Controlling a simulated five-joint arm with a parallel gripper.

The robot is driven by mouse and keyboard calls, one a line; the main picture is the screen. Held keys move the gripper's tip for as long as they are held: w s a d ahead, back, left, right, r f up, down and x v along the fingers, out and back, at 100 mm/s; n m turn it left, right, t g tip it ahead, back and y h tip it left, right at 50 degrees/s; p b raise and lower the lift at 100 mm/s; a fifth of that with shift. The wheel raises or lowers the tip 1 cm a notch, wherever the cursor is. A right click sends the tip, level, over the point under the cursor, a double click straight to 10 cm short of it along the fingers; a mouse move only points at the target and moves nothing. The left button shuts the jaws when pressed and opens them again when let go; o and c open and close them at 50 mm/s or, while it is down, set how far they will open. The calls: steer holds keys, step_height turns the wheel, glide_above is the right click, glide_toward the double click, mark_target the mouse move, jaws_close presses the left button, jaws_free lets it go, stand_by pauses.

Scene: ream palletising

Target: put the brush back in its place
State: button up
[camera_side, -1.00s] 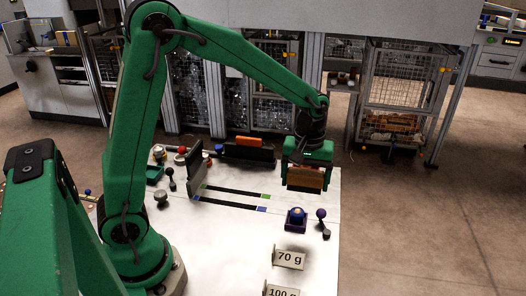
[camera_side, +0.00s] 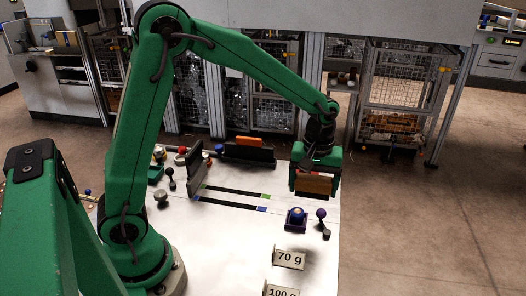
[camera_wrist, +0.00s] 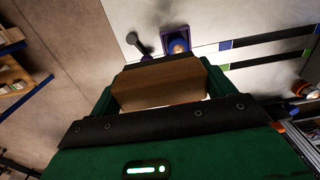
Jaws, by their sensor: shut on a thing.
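My gripper (camera_side: 315,180) is shut on the brush (camera_side: 314,187), which shows as a brown wooden block between the green fingers. It hangs over the right edge region of the white table (camera_side: 240,240); I cannot tell its exact height. In the wrist view the brush (camera_wrist: 158,88) spans the gap between the fingers of my gripper (camera_wrist: 160,78), and its bristles are hidden. Which spot is the brush's place cannot be told from these frames.
A purple box with a blue top (camera_side: 296,219) and a dark knobbed lever (camera_side: 323,222) stand right of middle. A dark upright plate (camera_side: 195,170) and a dark holder with an orange block (camera_side: 248,150) stand further back.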

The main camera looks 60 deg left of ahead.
steer(key=shift+w+d+f, duration=0.15)
steer(key=shift+d+f, duration=0.05)
steer(key=shift+d, duration=0.2)
steer(key=w+a+f, duration=0.1)
steer(key=a+f, duration=0.1)
steer(key=a, duration=0.1)
steer(key=w+a+f, duration=0.2)
steer(key=a, duration=0.2)
steer(key=w+a+f, duration=0.2)
steer(key=a+f, duration=0.1)
steer(key=shift+a, duration=0.35)
steer(key=shift+f, duration=2)
steer(key=shift+f, duration=0.15)
steer(key=o, duration=0.9)
step_height(320, 180, up, 12)
steer(key=shift+r, duration=0.15)
